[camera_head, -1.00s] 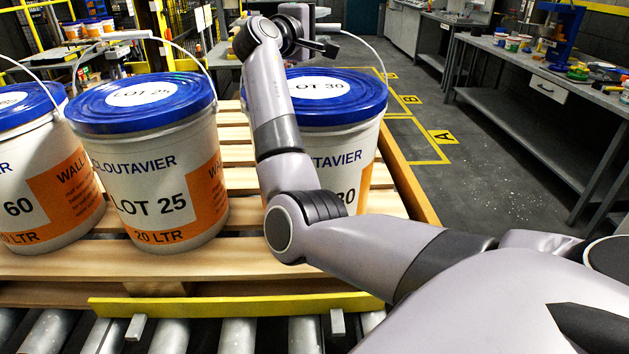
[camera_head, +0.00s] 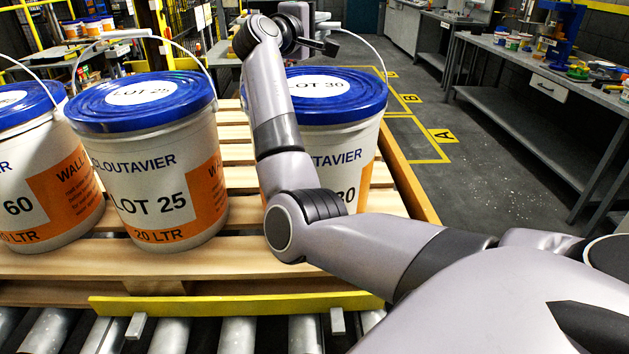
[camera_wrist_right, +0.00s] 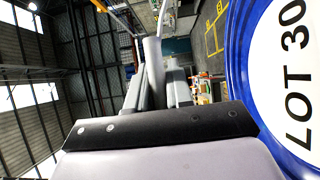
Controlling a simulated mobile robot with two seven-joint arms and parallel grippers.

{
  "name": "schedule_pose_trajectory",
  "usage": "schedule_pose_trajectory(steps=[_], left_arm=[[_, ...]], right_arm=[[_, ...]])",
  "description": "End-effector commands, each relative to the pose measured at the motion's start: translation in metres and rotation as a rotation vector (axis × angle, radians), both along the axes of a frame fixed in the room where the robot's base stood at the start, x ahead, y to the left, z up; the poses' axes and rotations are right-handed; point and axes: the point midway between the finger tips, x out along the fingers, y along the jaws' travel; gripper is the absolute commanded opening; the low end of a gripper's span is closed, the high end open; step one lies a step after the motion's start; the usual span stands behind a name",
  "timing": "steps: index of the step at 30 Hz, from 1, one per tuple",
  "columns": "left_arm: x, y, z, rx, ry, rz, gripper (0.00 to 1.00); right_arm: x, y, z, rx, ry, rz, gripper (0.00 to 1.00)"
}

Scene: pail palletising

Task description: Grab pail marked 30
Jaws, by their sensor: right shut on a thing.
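The pail marked 30 (camera_head: 368,125) is white with a blue lid and an orange label. It stands at the right on the wooden pallet, partly hidden behind my right arm. Its lid (camera_wrist_right: 295,75) fills the right edge of the right wrist view. My right gripper (camera_head: 320,30) is above the lid, shut on the raised wire handle (camera_head: 365,42) of this pail. The handle's pale grip (camera_wrist_right: 152,52) shows at the fingers in the right wrist view. My left gripper is not in view.
The pail marked 25 (camera_head: 150,165) stands close to the left, with the pail marked 60 (camera_head: 50,185) beyond it. All stand on the pallet (camera_head: 210,262) above rollers (camera_head: 235,335). A workbench (camera_head: 525,75) is at the right, past open floor.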

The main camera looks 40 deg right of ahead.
Motion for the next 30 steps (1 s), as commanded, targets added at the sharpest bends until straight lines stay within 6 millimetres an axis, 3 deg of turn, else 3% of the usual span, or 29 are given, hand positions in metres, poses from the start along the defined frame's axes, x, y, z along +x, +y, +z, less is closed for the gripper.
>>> schedule_pose_trajectory(steps=[19,20,30], left_arm=[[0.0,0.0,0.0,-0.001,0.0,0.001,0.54],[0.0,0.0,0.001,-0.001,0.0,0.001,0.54],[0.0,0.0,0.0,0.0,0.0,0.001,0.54]], right_arm=[[0.0,0.0,-0.001,0.003,0.002,0.0,0.0],[-0.001,0.001,0.008,-0.012,-0.011,0.0,0.0],[-0.001,0.001,0.013,-0.01,-0.011,0.0,0.0]])
